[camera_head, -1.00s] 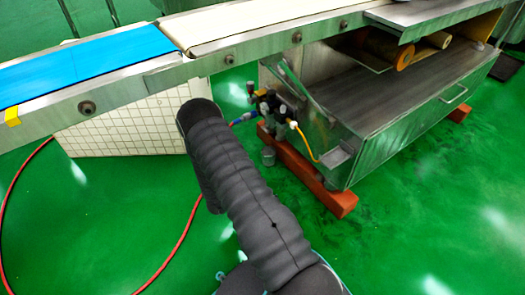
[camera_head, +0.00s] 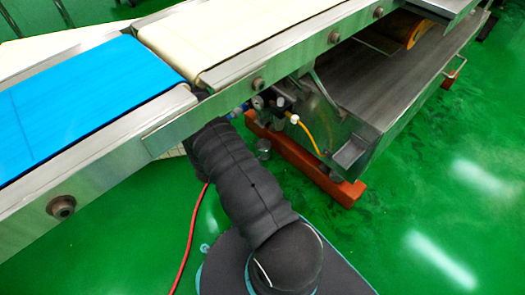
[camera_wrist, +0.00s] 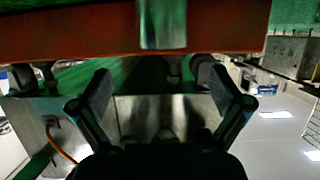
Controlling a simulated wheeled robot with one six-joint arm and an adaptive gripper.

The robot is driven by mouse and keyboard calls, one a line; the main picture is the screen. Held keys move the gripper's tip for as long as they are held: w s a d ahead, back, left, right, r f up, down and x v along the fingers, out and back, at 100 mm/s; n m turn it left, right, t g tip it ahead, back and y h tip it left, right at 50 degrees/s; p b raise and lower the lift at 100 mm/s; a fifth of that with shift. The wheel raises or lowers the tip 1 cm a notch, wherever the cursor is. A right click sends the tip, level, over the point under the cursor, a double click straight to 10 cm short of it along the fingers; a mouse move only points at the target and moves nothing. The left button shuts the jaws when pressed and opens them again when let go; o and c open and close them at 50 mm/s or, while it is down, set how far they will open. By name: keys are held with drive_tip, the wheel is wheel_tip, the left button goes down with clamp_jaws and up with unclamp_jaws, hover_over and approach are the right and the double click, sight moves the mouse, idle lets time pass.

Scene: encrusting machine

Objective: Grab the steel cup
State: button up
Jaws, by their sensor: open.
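The steel cup appears in the head view as a small grey metal cylinder (camera_head: 264,149) on the green floor beside the red beam. In the wrist view a shiny steel cylinder (camera_wrist: 162,24), seemingly the same cup, shows at the top centre in front of the red beam, cut by the frame edge. My gripper (camera_wrist: 157,78) is open, its two fingers spread wide with nothing between them. The cup lies beyond the fingertips, roughly in line with the gap. In the head view my gripper is hidden behind my dark sleeved arm and the conveyor.
The conveyor's steel side rail (camera_head: 245,90) passes above my arm, with a blue belt (camera_head: 80,100) and a cream belt (camera_head: 225,40). The red beam (camera_head: 310,170) carries the machine's metal tray (camera_head: 390,80). A red hose (camera_head: 190,240) lies on the green floor. Open floor is at right.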

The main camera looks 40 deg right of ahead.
sight(269, 143)
drive_tip(key=shift+b+x, duration=0.55)
drive_tip(key=shift+x, duration=3.45)
drive_tip(key=shift+w+f, duration=0.1)
drive_tip(key=shift+w, duration=0.1)
drive_tip(key=shift+a, duration=0.1)
drive_tip(key=c, duration=1.4)
